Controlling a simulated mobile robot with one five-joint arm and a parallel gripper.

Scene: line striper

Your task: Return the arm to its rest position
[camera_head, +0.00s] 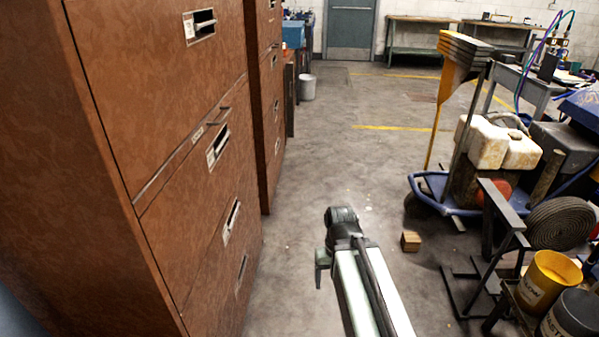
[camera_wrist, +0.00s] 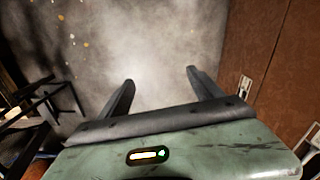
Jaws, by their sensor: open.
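My arm reaches forward from the bottom of the head view, over the concrete floor. In the wrist view my gripper (camera_wrist: 160,80) is open, with its two dark fingers apart and only bare floor showing between and beyond them. In the head view the gripper end (camera_head: 322,268) hangs at the far end of the arm, left of it, and its fingers are hard to make out. Nothing is held.
Brown cabinets (camera_head: 110,170) stand close on the left. A small wooden block (camera_head: 411,241) lies on the floor right of my arm. A blue cart (camera_head: 455,205) with white jugs (camera_head: 487,142), a rolled hose (camera_head: 560,224) and a yellow bucket (camera_head: 548,282) crowd the right. The aisle ahead is clear.

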